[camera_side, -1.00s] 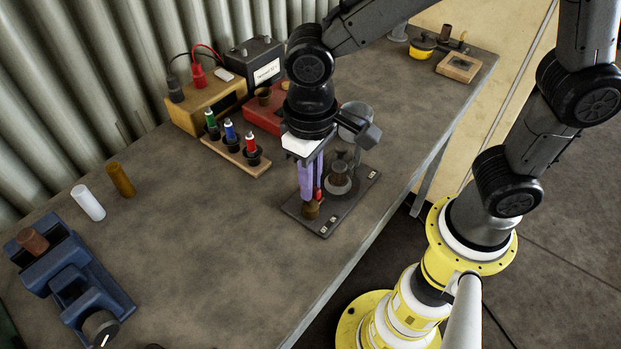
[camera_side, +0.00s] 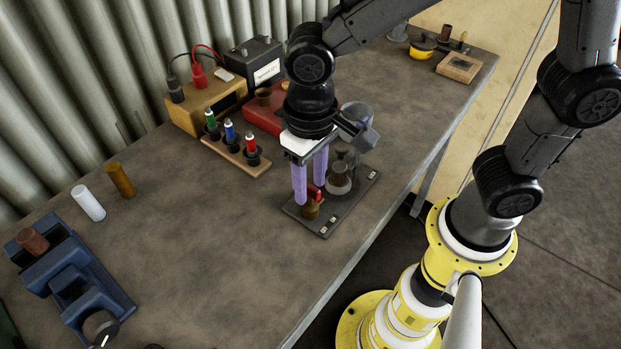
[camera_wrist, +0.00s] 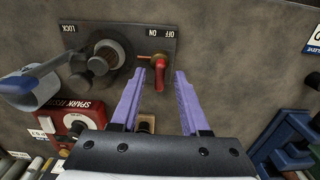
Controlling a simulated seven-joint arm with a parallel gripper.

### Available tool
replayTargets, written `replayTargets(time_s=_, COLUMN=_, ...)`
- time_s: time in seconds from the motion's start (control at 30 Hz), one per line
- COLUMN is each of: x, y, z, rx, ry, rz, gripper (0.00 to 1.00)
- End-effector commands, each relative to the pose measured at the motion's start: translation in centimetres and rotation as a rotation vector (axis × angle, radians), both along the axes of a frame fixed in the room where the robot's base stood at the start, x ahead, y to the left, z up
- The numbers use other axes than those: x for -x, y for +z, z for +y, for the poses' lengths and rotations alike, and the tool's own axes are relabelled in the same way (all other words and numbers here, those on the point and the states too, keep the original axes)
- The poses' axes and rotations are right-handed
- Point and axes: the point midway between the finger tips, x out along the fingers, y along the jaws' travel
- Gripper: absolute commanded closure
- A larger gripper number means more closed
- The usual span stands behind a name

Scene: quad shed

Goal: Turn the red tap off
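The red tap has a brass body (camera_side: 311,210) and a red handle (camera_wrist: 159,72), and sits near the front end of a dark plate (camera_side: 325,227). ON and OFF are printed on the plate beside the tap in the wrist view. I cannot tell exactly which mark the handle points to. My gripper (camera_side: 310,195) points down over the tap, with its two purple fingers spread. In the wrist view the handle lies between and just beyond the fingertips (camera_wrist: 160,73). I see no clear contact. Part of the tap is hidden behind a finger in the side view.
A round metal fitting (camera_wrist: 104,57) stands beside the tap on the same plate, with a metal cup (camera_side: 357,115) behind it.

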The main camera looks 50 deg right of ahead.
Motion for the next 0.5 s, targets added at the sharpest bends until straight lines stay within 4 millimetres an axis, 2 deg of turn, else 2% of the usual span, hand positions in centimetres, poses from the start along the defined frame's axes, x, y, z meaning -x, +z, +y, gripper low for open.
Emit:
replayTargets(time_s=0.3, x=0.0, y=0.2, z=0.0, rx=0.001, ry=0.001, rz=0.001, gripper=0.55)
replayTargets(time_s=0.37, x=0.0, y=0.7, z=0.0, rx=0.000, ry=0.001, rz=0.001, gripper=0.55)
replayTargets(time_s=0.5, x=0.0, y=2.8, z=0.0, rx=-0.001, ry=0.001, rz=-0.002, gripper=0.55)
